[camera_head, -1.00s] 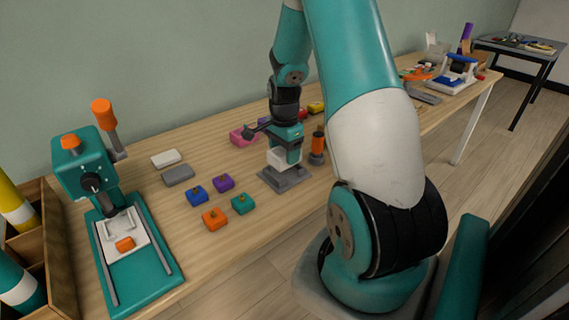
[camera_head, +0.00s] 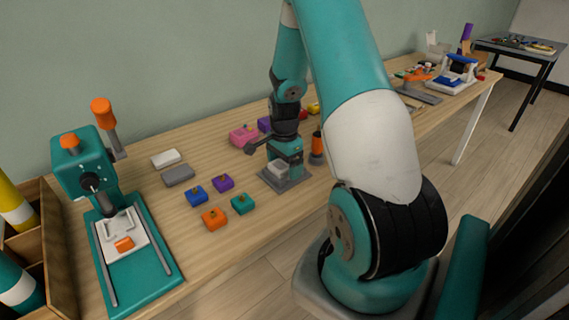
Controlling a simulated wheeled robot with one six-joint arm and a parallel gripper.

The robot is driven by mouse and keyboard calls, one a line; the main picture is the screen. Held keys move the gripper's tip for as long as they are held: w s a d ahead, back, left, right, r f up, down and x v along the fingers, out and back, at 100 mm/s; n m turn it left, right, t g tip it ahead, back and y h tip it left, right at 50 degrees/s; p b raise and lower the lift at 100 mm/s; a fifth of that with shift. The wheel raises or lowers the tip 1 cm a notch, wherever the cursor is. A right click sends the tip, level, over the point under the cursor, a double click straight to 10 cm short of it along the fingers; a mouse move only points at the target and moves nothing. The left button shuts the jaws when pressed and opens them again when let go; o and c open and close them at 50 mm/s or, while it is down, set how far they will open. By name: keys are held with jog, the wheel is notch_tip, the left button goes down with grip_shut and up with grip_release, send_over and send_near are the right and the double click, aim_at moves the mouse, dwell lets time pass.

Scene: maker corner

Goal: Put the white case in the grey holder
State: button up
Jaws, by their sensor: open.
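The white case (camera_head: 278,168) is at the grey holder (camera_head: 272,180), low down and apparently seated in it. The holder is a flat grey base on the wooden table. My gripper (camera_head: 287,167) is open and points down right over the case. A teal finger shows on the right side of the case. The gripper hides part of the case and holder, so I cannot tell whether the fingers touch the case.
Left of the holder lie a white block (camera_head: 166,158), a grey block (camera_head: 179,176) and several small coloured blocks (camera_head: 214,218). A teal press (camera_head: 140,262) stands at the left. An orange-topped tool (camera_head: 317,146) stands close right of my gripper.

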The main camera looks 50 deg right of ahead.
aim_at(284, 163)
notch_tip(284, 163, up, 12)
jog(key=w+a+r+n, duration=0.2)
jog(key=a+r+n, duration=0.25)
jog(key=a, duration=0.45)
jog(key=s+a+r+n+t+y, duration=0.1)
jog(key=a+r+n, duration=0.1)
jog(key=a+n, duration=0.4)
jog(key=s+a+r+n+y, duration=0.1)
jog(key=s+a+r+n, duration=0.15)
jog(key=a, duration=0.65)
jog(key=s+a+r+n+g+y, duration=0.1)
jog(key=s+a+r+n+y, duration=0.1)
jog(key=s+a+n, duration=1.1)
jog(key=shift+s+a+r+n, duration=0.35)
jog(key=shift+a+n, duration=0.3)
jog(key=shift+n, duration=0.25)
